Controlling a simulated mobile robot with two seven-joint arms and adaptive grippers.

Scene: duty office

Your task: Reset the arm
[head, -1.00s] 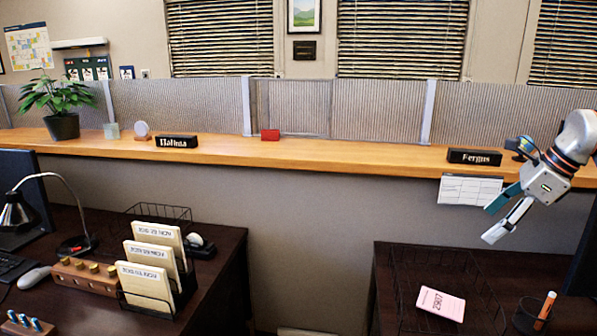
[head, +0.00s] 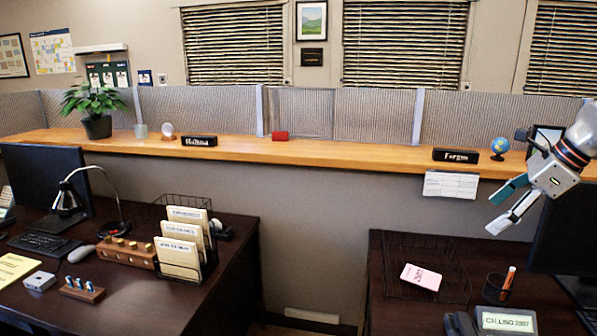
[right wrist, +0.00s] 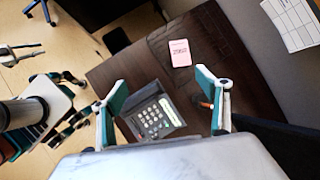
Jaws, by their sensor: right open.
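My right gripper (head: 508,207) is at the right of the head view, in the air above the right desk and in front of the ledge. Its two teal-padded fingers are apart with nothing between them. In the right wrist view the open right gripper (right wrist: 165,105) points down over the desk, with a desk phone (right wrist: 157,110) below and beyond its fingers. My left gripper is not in the head view.
The right desk (head: 395,310) holds a pink card (head: 421,277) in a wire tray, a pen cup (head: 497,289), a phone (head: 507,321) and a dark monitor (head: 567,232). The left desk (head: 130,308) holds a lamp and folders. The wooden ledge (head: 340,154) runs behind.

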